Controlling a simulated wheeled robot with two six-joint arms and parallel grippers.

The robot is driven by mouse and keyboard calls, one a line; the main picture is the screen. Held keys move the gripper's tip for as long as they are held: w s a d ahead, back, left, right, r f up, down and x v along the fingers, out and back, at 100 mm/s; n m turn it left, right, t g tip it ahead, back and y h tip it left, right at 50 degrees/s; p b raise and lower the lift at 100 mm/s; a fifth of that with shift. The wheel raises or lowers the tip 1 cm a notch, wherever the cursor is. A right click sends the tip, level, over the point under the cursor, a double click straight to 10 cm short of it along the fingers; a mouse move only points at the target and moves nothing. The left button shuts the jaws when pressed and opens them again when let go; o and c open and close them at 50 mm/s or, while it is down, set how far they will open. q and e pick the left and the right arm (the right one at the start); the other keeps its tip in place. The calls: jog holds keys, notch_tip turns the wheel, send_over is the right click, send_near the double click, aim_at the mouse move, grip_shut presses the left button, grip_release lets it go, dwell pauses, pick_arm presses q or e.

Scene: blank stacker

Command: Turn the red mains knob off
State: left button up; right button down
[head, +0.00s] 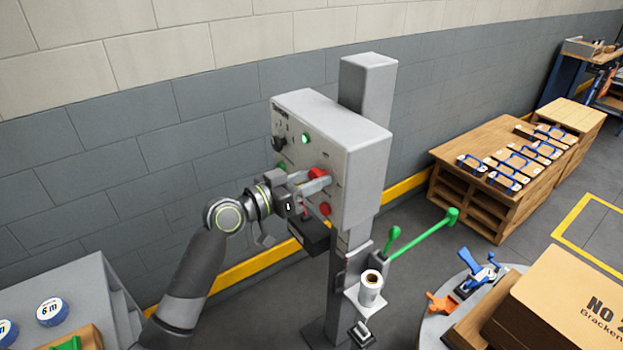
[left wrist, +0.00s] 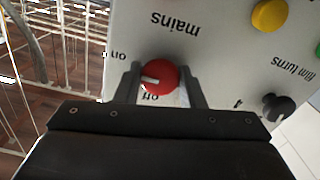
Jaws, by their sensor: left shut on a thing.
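The red mains knob (left wrist: 158,77) sits on the face of a grey control box (head: 350,135). In the left wrist view its white mark points left, between the upside-down "on" label at the left and the "off" label below the knob. My left gripper (left wrist: 160,85) has one finger on each side of the knob and is shut on it. In the head view the left gripper (head: 314,183) reaches the box face from the left, and its fingers partly hide the red knob (head: 319,173). My right gripper is not in view.
A green lamp (head: 305,138), a black knob (head: 279,144) and a lower red button (head: 324,209) are on the box. In the left wrist view a yellow button (left wrist: 270,15) and black knob (left wrist: 279,107) are nearby.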

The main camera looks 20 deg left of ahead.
pick_arm(q)
jog(key=shift+n, duration=0.3)
jog(key=n+p, duration=0.2)
jog(key=n, duration=0.1)
jog(key=shift+r+n, duration=0.15)
jog(key=shift+n, duration=0.25)
jog(key=n+p, duration=0.2)
jog(key=n, duration=0.2)
jog(key=shift+n, duration=0.3)
jog(key=n+p, duration=0.3)
jog(key=n, duration=0.2)
jog(key=shift+n+p, duration=1.05)
jog(key=shift+n, duration=0.75)
jog(key=o, duration=1)
